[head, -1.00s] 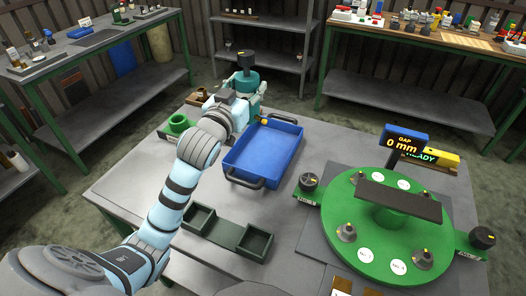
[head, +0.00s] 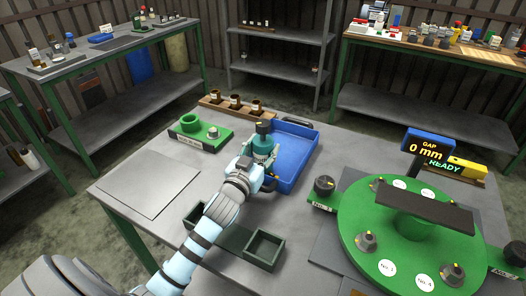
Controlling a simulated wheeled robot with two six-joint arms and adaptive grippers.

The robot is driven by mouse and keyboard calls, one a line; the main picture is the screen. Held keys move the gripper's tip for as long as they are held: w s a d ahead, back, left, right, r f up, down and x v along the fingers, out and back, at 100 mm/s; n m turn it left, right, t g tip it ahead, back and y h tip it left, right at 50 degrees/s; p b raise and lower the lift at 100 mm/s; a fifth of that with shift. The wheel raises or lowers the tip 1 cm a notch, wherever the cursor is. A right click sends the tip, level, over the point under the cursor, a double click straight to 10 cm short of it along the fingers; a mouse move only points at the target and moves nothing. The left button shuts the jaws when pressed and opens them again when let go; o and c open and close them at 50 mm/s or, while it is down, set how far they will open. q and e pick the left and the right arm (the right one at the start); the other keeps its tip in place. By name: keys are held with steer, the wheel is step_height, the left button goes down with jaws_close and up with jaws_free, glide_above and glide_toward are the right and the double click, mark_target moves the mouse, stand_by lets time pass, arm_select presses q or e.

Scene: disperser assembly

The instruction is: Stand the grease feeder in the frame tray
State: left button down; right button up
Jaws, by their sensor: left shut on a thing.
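The teal grease feeder (head: 263,147) with a dark cap is upright in my left gripper (head: 259,164), which is shut on it. In the head view it overlaps the left side of the blue tray (head: 297,160); I cannot tell whether it touches anything below. A dark green tray with square compartments (head: 264,248) lies nearer to me, its middle partly hidden by my left arm. Which of these is the frame tray is not marked. My right gripper is not in view.
A green holder (head: 190,123) and a brown rack of several dark cups (head: 228,112) stand at the table's back left. The large green turntable (head: 375,240) and a gap display (head: 428,143) stand on the right.

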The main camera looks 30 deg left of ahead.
arm_select(q)
steer(key=c, duration=1.2)
jaws_free()
steer(key=shift+c, duration=0.2)
steer(key=o, duration=0.4)
steer(key=s, duration=0.4)
steer(key=s+d, duration=0.1)
steer(key=s, duration=0.7)
steer(key=shift+d, duration=0.3)
steer(key=shift+r, duration=0.1)
steer(key=shift+r, duration=0.1)
